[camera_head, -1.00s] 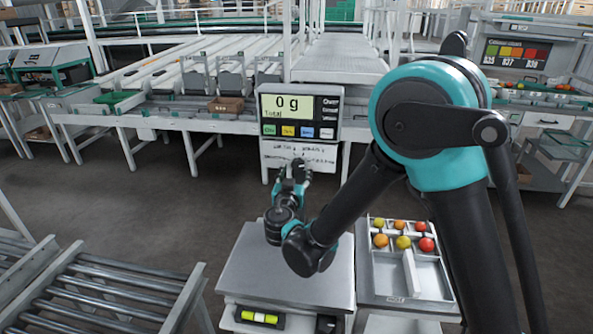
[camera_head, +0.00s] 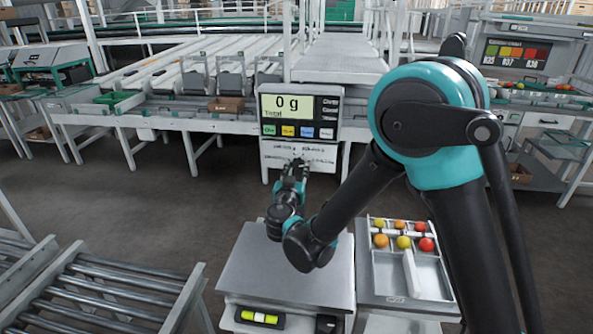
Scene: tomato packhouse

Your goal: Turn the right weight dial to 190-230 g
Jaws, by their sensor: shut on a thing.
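The scale display (camera_head: 298,112) stands upright behind the weighing plate and reads 0 g. Below it is a white panel (camera_head: 278,153) with small dark markings. My gripper (camera_head: 297,167) is up against this panel, pointing away from the camera. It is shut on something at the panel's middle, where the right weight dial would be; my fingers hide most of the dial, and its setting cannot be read.
The bare weighing plate (camera_head: 285,272) lies below my arm. A sectioned tray (camera_head: 432,278) with several tomatoes stands to its right. A roller conveyor (camera_head: 95,295) is at the lower left. Sorting lanes (camera_head: 170,75) run behind.

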